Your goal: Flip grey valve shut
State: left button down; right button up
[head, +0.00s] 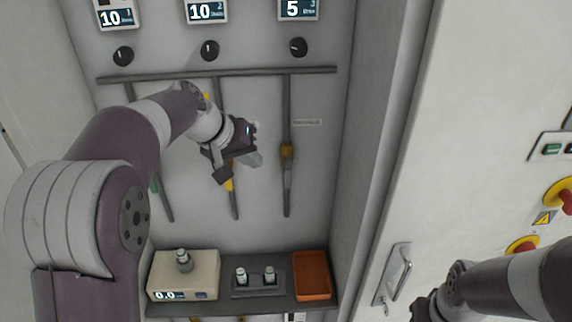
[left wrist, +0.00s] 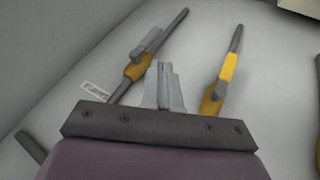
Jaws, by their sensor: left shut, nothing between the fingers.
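The grey valve is the right-hand one on the cabinet's back wall. Its yellow body (head: 287,152) sits on a vertical pipe, and its grey handle (head: 288,178) lies roughly along that pipe. In the left wrist view the grey handle (left wrist: 146,44) is beyond and slightly left of my fingertips. My left gripper (head: 254,160) is shut and empty, left of the grey valve and apart from it. The closed fingers show in the left wrist view (left wrist: 163,82). My right gripper (head: 425,307) is at the bottom right, partly cut off; its jaws cannot be made out.
A yellow-handled valve (head: 229,184) is on the middle pipe, partly behind my left gripper; a green one (head: 155,185) is on the left pipe. Below, a shelf holds a scale (head: 183,270), a vial rack (head: 258,287) and an orange tray (head: 312,276). A door handle (head: 397,270) is right.

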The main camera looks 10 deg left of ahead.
aim_at(288, 172)
pick_arm(q)
jog(key=p+x, duration=0.3)
jog(key=x, duration=0.6)
jog(key=shift+f+p, duration=0.35)
jog(key=shift+f, duration=0.05)
pick_arm(e)
notch_tip(288, 172, up, 4)
jog(key=shift+s+f, duration=0.1)
jog(key=shift+s, duration=0.05)
jog(key=shift+a, duration=0.1)
